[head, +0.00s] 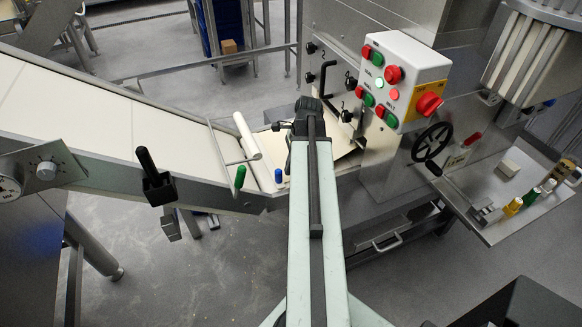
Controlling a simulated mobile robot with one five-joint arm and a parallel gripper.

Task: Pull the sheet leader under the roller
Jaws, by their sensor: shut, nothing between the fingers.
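The cream sheet (90,115) lies along the sloping conveyor at left. A pale roller (246,134) crosses the conveyor's lower end. More cream sheet or plate (273,146) shows just right of the roller, and a tan piece (347,154) shows right of my arm. I cannot tell where the sheet's leading edge lies, as my arm covers part of this area. My gripper (277,126), dark and small at the end of my arm, is shut and empty. It is just right of the roller, above the pale surface; contact cannot be told.
A control box (390,80) with red and green buttons stands on the steel machine at right, above a handwheel (432,142). A green-tipped lever (240,178), a blue knob (278,175) and a black handle (152,175) stick up along the conveyor's near side.

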